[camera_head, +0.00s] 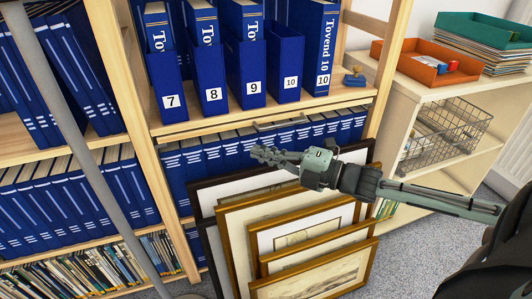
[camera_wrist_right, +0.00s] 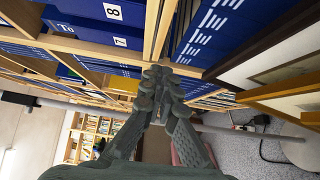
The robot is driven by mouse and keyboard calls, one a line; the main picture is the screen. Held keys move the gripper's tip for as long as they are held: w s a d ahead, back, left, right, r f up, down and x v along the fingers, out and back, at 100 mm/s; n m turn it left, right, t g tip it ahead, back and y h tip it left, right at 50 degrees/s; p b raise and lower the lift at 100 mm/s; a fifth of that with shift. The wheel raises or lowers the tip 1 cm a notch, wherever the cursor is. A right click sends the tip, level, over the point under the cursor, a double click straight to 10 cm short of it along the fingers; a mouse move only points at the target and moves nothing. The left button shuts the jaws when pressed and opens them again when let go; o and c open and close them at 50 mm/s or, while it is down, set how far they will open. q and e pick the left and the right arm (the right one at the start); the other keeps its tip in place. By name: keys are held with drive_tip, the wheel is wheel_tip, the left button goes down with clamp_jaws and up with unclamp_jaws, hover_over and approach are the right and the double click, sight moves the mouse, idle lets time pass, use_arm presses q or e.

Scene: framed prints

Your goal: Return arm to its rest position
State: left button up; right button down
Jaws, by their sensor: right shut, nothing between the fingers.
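My right arm comes in from the right in the head view. Its gripper (camera_head: 268,155) is in front of the bookshelf's lower row of blue binders, above the framed prints. The fingers are shut with nothing between them, and they also show meeting at the tips in the right wrist view (camera_wrist_right: 157,75). Several framed prints (camera_head: 238,222) lean upright against the shelf below the gripper and forearm. Frame edges also show at the right of the right wrist view (camera_wrist_right: 285,90). My left gripper does not show in either view.
A wooden bookshelf (camera_head: 135,100) holds blue binders (camera_head: 245,50) in numbered blue boxes. A low cabinet (camera_head: 420,92) at the right carries an orange tray (camera_head: 408,68), a teal tray (camera_head: 480,30) and a wire basket (camera_head: 445,133). Grey carpet (camera_head: 415,250) is clear at the lower right.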

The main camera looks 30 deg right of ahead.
drive_tip(key=shift+s+d, duration=0.2)
drive_tip(key=shift+s, duration=0.2)
drive_tip(key=shift+f, duration=0.1)
drive_tip(key=s+d+f+m+g+h, duration=0.25)
drive_tip(key=f+m+h, duration=0.35)
drive_tip(key=f, duration=0.4)
drive_tip(key=s+d+f+m+g+h, duration=0.1)
drive_tip(key=s+f+m+g+h, duration=0.2)
drive_tip(key=f+m, duration=0.6)
drive_tip(key=s+a+f+m+g+h, duration=0.1)
drive_tip(key=s+a+f+m+g, duration=0.2)
drive_tip(key=s, duration=0.4)
drive_tip(key=s+a+f+m+g+h, duration=0.1)
drive_tip(key=s+a+f+m+g, duration=0.2)
drive_tip(key=s+f, duration=0.4)
drive_tip(key=shift+a+f+m, duration=0.25)
drive_tip(key=shift+f+m, duration=0.5)
drive_tip(key=shift+m, duration=0.15)
drive_tip(key=shift+g, duration=0.25)
